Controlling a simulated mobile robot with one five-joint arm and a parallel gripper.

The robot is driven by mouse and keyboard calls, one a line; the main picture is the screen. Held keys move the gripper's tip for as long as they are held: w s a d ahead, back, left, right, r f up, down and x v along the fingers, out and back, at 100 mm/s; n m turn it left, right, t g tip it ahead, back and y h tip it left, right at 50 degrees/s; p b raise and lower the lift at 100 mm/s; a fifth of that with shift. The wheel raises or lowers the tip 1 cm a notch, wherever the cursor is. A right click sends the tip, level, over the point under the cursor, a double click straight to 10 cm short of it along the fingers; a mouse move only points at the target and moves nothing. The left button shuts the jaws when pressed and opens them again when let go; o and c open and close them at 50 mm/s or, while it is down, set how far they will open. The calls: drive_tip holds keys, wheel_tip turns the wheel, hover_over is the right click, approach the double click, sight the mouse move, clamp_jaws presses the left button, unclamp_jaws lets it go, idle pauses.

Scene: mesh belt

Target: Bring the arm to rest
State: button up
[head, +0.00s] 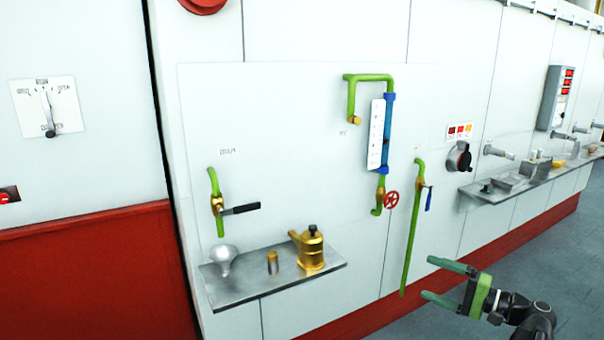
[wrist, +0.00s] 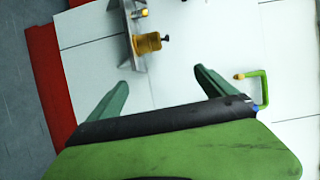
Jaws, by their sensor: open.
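My gripper (head: 436,279) is at the lower right of the head view, with its two green fingers spread apart and nothing between them. In the wrist view my gripper (wrist: 162,88) also shows open and empty, its fingers pointing toward the white wall panel. It is held in free space in front of the wall, to the right of the metal shelf, and appears to touch nothing.
A metal shelf (head: 285,283) holds a brass oil can (head: 311,250), a small brass cylinder (head: 272,262) and a silver funnel-like piece (head: 222,260). Green pipes (head: 412,240) with valves and a red handwheel (head: 391,199) stick out from the wall. Grey floor (head: 540,255) lies clear at right.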

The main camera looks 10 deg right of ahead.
drive_tip(key=w+a+f+n+g, duration=0.2)
drive_tip(key=w+a+f+g, duration=0.1)
drive_tip(key=a, duration=0.7)
drive_tip(key=w+a+f+n+g+y, duration=0.1)
drive_tip(key=w+a+f+n+g, duration=0.15)
drive_tip(key=a, duration=0.75)
drive_tip(key=w+a+f+n+g, duration=0.2)
drive_tip(key=w+a+f+g, duration=0.15)
drive_tip(key=a, duration=0.65)
drive_tip(key=s+a+f+n+g+h, duration=0.5)
drive_tip(key=a+f+h, duration=0.3)
drive_tip(key=a+f, duration=0.45)
drive_tip(key=d+m+h+p, duration=0.15)
drive_tip(key=d+h, duration=0.25)
drive_tip(key=d, duration=0.5)
wheel_tip(320, 180, up, 12)
drive_tip(key=p, duration=1.2)
drive_tip(key=shift+s+a+r+p, duration=0.25)
drive_tip(key=shift+s+p, duration=0.05)
drive_tip(key=shift+s, duration=0.1)
